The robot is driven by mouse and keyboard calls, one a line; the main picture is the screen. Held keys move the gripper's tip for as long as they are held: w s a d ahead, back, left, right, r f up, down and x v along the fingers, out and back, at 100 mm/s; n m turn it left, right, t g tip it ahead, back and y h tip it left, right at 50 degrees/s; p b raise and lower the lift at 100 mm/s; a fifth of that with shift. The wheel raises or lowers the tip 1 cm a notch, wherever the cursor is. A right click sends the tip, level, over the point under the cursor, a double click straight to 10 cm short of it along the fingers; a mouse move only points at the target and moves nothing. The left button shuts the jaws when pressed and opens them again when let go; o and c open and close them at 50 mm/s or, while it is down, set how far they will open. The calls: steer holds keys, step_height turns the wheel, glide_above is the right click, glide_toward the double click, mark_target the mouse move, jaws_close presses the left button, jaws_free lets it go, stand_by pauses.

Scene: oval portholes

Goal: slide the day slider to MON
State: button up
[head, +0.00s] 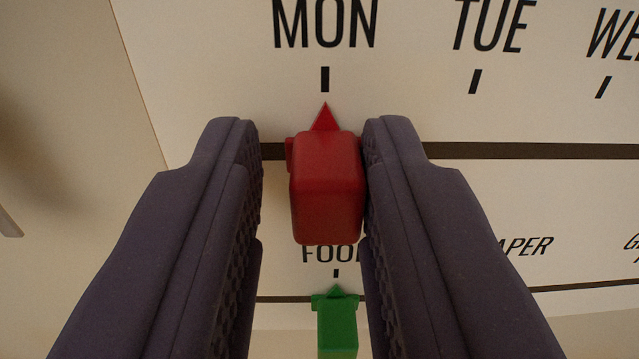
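The day slider is a red block (327,190) with a red triangle pointer on a dark horizontal slot (540,151) in a pale panel. Its pointer tip lines up with the black tick (325,79) under the MON label (325,22). My gripper (314,150) is open, with one dark finger on each side of the red block. A gap shows between the left finger and the block. The right finger is very close to the block's right side; I cannot tell if it touches.
A green slider (337,325) sits on a lower slot, pointing at a tick under a partly hidden label starting FOO. TUE (494,26) and a cut-off WE label lie to the right. The panel's left edge (140,85) is near my left finger.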

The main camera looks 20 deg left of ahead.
steer(key=shift+o, duration=0.9)
steer(key=shift+a, duration=0.1)
steer(key=p+v, duration=0.1)
steer(key=v, duration=0.7)
steer(key=shift+w, duration=0.1)
